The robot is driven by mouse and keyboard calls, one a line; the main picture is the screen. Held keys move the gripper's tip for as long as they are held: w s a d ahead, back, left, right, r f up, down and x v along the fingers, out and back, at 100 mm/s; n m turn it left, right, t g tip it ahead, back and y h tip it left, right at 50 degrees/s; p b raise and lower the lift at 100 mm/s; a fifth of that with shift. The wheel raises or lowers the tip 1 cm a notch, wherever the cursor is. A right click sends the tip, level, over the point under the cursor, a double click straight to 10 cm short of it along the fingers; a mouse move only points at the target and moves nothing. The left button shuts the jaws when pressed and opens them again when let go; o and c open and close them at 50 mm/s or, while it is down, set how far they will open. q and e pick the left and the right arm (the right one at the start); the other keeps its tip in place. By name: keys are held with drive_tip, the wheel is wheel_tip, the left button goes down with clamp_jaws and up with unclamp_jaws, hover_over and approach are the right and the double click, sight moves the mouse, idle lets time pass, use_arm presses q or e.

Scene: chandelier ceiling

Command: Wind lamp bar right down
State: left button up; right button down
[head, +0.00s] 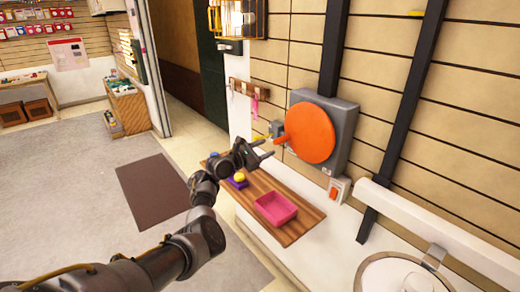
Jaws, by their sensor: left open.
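A large orange disc (311,132) is mounted on the front of a grey wall box (343,122). A small orange handle (281,140) sticks out at the disc's left edge. My left gripper (266,148) is open, its two fingers pointing right toward the handle. It looks close to the handle, but I cannot tell whether it touches. My right gripper is out of view. A lit lantern-like lamp (236,18) shows at the top edge; I cannot make out a lamp bar for certain.
Below the disc, a wooden shelf (292,233) holds a pink tray (275,209) and a yellow button on a purple base (239,179). A small orange switch (335,193) sits under the box. Dark vertical rails run up the wall. A round glass-like object (402,272) is at lower right.

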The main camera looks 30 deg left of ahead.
use_arm(q)
drive_tip(key=shift+v, duration=1.05)
